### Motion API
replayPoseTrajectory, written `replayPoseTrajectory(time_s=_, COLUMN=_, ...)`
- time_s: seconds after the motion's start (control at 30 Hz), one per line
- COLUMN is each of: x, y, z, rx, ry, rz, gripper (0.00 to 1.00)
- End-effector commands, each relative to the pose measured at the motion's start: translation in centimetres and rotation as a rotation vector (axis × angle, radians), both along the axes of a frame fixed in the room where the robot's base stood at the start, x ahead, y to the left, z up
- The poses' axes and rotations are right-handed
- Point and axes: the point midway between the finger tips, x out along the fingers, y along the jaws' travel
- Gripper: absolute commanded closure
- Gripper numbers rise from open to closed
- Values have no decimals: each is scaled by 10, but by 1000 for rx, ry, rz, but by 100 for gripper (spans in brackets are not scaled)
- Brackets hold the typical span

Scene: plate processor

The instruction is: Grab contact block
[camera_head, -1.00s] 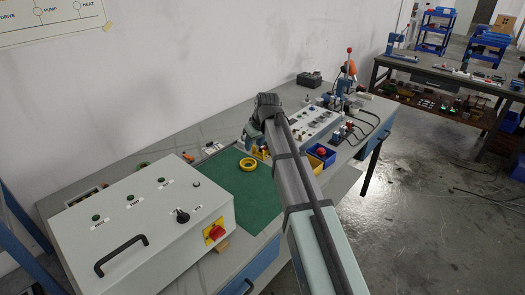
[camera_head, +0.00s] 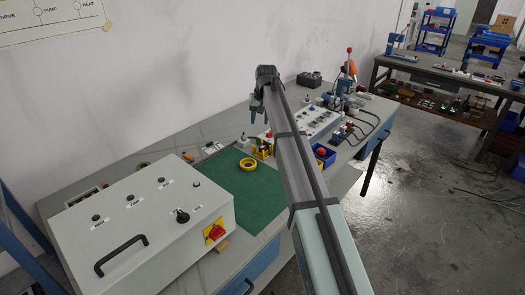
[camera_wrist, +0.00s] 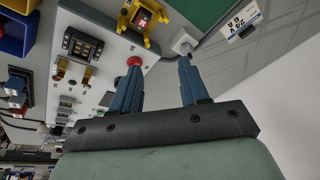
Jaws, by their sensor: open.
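My gripper (camera_head: 259,112) is open and empty, raised above the far side of the bench. In the wrist view its two blue fingers (camera_wrist: 160,66) are apart, with a gap between the tips. A small pale grey block (camera_wrist: 183,43), possibly the contact block, appears just beyond the right fingertip; I cannot tell its exact distance. A small pale piece also shows beside the yellow holder in the head view (camera_head: 243,141). The yellow holder (camera_wrist: 151,22) carries a part with a red and white face. A red button (camera_wrist: 134,61) on a white panel appears behind the left fingertip.
A green mat (camera_head: 245,195) bears a yellow ring (camera_head: 248,164). A large grey control box (camera_head: 140,225) stands at the front left. A blue bin (camera_head: 325,157) and a white panel (camera_head: 318,122) lie to the right. The wall is close behind the bench.

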Motion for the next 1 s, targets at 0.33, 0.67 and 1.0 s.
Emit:
replayPoseTrajectory(time_s=0.33, x=21, y=-5, z=6, rx=83, ry=134, rz=-600, gripper=55)
replayPoseTrajectory(time_s=0.67, x=20, y=-10, z=7, rx=139, ry=221, rz=-1203, gripper=55)
replayPoseTrajectory(time_s=1.0, x=8, y=-14, z=6, rx=184, ry=257, rz=-1829, gripper=55)
